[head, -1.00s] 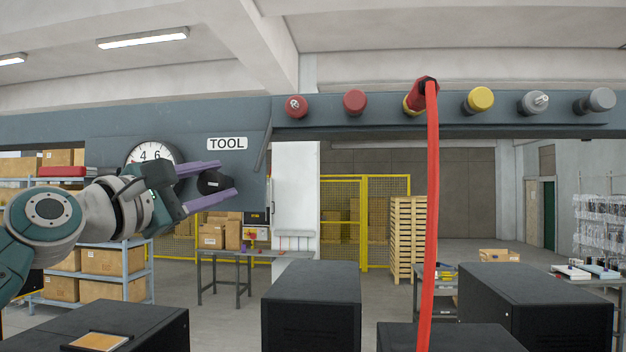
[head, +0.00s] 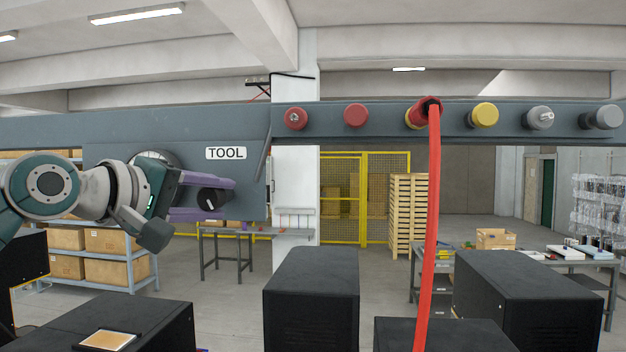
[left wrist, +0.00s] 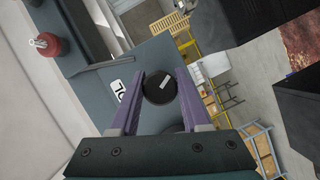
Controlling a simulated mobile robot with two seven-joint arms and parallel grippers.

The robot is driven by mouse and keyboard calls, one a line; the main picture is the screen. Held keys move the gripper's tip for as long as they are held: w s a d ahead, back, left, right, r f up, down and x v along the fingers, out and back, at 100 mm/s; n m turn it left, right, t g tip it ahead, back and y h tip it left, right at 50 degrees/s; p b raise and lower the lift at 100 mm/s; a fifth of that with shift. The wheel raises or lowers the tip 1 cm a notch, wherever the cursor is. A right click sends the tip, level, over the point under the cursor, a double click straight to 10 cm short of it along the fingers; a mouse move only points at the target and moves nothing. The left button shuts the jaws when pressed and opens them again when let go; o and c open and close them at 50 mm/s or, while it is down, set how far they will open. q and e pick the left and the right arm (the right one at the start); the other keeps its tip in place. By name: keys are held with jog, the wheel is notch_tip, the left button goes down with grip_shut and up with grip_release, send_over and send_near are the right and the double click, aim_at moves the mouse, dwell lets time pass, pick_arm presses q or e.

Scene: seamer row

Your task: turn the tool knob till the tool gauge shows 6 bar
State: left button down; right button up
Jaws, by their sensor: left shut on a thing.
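The tool knob (head: 210,199) is a round black knob with a white pointer mark, on the grey panel below the "TOOL" label (head: 226,153). My left gripper (head: 215,198) has purple fingers, one on each side of the knob, and is shut on it. The left wrist view shows the knob (left wrist: 159,87) between the two fingertips, its white mark slanted. The tool gauge (head: 170,157) is left of the label. My gripper covers most of its face, so I cannot read its needle. My right gripper is not in view.
A grey rail carries red, yellow and grey fittings (head: 482,115) to the right of the panel. A red hose (head: 429,230) hangs from one red fitting. Black boxes (head: 311,300) stand in front below. Shelves with cartons (head: 110,240) are behind my left arm.

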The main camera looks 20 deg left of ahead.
pick_arm(q)
jog(key=m+g+y+p, duration=0.1)
jog(key=m+p, duration=0.2)
jog(key=shift+d+r, duration=0.1)
jog(key=shift+r, duration=0.05)
jog(key=shift+m+g+p, duration=0.3)
jog(key=shift+m+p, duration=0.4)
jog(key=shift+f+y, duration=0.25)
jog(key=shift+y, duration=0.15)
jog(key=shift+c, duration=1.9)
grip_release()
jog(key=shift+s, duration=0.15)
